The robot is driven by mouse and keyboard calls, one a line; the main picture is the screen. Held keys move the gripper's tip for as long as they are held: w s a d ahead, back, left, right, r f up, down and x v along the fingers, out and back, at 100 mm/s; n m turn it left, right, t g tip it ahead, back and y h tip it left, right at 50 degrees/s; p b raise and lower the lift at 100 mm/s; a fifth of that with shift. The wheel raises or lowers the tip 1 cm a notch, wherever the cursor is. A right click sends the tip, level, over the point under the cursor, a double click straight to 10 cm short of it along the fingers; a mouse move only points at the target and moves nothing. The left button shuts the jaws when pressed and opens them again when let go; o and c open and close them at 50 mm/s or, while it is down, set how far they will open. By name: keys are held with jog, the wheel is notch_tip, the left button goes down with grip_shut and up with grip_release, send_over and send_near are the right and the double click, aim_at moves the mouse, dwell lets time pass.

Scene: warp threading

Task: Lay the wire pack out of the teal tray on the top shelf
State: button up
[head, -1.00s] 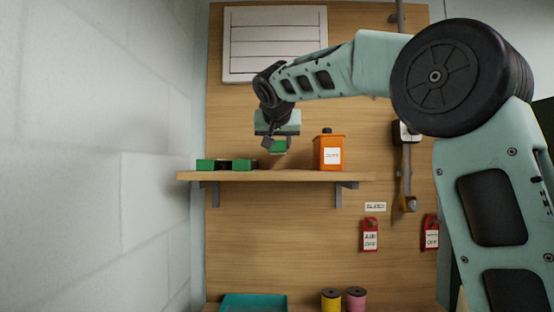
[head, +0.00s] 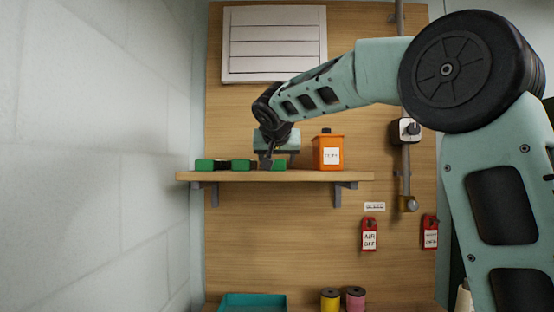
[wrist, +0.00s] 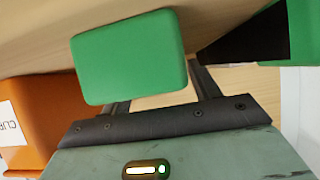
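The wire pack is a green rounded block (head: 279,165), now at shelf-top height towards the middle of the top shelf (head: 330,176). My gripper (head: 270,160) points down at it from above, with a finger in front of its left part. In the wrist view the pack (wrist: 130,55) fills the space at the fingers, one finger at its right edge and the other partly hidden behind it. The grip looks shut on it. It looks down on the shelf, though its underside contact is not clear.
Other green blocks (head: 204,165) with black parts lie left of the pack, close by. An orange container (head: 328,153) stands to its right. A white slatted panel (head: 273,44) hangs above. Yellow (head: 330,300) and pink (head: 355,299) spools stand below.

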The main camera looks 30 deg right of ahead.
jog(key=shift+r, duration=0.1)
jog(key=b+v, duration=0.4)
jog(key=v, duration=0.8)
jog(key=s+a+f+n+g+y, duration=0.2)
jog(key=s+a+f+n+y, duration=0.15)
jog(key=a+f, duration=0.7)
jog(key=s+a+f+n+g+y, duration=0.2)
jog(key=a+f+n, duration=0.4)
jog(key=f, duration=0.7)
jog(key=s+a+f+n+g+y, duration=0.1)
jog(key=s+a+f+n+g, duration=0.1)
jog(key=s+f, duration=1)
jog(key=s+a+f+n+g+y, duration=0.1)
jog(key=s+a+f+n+g, duration=0.2)
jog(key=s+f, duration=0.9)
jog(key=shift+s+a+g, duration=0.3)
jog(key=shift+s+g, duration=0.3)
jog(key=shift+s, duration=0.25)
notch_tip(320, 180, down, 4)
jog(key=b, duration=0.4)
jog(key=shift+f, duration=0.15)
